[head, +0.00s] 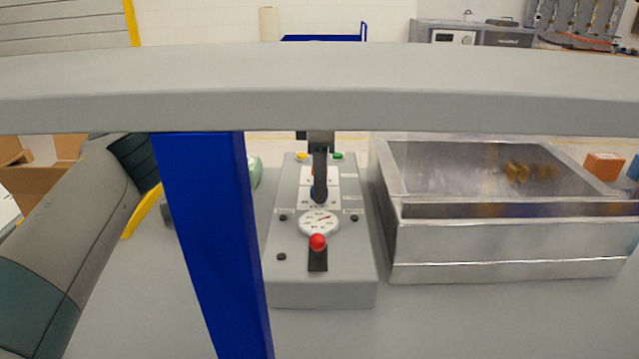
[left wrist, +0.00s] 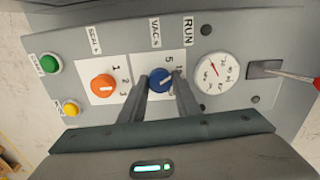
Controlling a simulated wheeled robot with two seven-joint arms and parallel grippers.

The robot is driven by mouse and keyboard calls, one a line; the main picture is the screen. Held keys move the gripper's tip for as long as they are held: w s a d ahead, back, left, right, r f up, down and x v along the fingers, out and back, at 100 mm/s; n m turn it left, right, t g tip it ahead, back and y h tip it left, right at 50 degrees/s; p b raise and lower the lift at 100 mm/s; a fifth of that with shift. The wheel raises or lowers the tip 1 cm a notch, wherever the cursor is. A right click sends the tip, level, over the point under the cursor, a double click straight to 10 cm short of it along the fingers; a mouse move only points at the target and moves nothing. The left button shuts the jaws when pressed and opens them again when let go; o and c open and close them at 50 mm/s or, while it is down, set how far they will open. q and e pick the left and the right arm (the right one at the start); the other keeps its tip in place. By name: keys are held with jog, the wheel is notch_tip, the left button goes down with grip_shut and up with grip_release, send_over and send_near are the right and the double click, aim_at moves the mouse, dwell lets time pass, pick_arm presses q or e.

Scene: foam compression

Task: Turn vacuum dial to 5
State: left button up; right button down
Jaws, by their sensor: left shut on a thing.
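The blue vacuum dial (left wrist: 160,79) sits on a white plate in the left wrist view, beside the printed label for vacuum. A 5 is printed beyond it; another mark is partly hidden by a finger. Its white pointer line appears slanted, but I cannot tell exactly which number it points at. My left gripper (left wrist: 162,83) has one finger on each side of the dial and is shut on it. In the head view my left gripper (head: 319,196) reaches down onto the grey control box (head: 320,292), mostly covering the dial. My right gripper is not in view.
An orange dial (left wrist: 104,87), green button (left wrist: 50,64) and yellow button (left wrist: 71,109) are on the same panel. A round gauge (head: 319,222) and red-knobbed lever (head: 318,242) are nearer. A metal tank (head: 500,245) stands right. A blue post (head: 210,240) and grey beam cross the view.

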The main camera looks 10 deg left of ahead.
pick_arm(q)
jog(key=n, duration=0.3)
jog(key=shift+n, duration=1)
jog(key=shift+n+b, duration=0.3)
jog(key=shift+n, duration=0.2)
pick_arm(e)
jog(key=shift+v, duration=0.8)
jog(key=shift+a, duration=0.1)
pick_arm(q)
jog(key=shift+r, duration=0.1)
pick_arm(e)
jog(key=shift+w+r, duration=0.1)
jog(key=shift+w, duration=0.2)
pick_arm(q)
jog(key=o, duration=1)
jog(key=shift+o, duration=0.2)
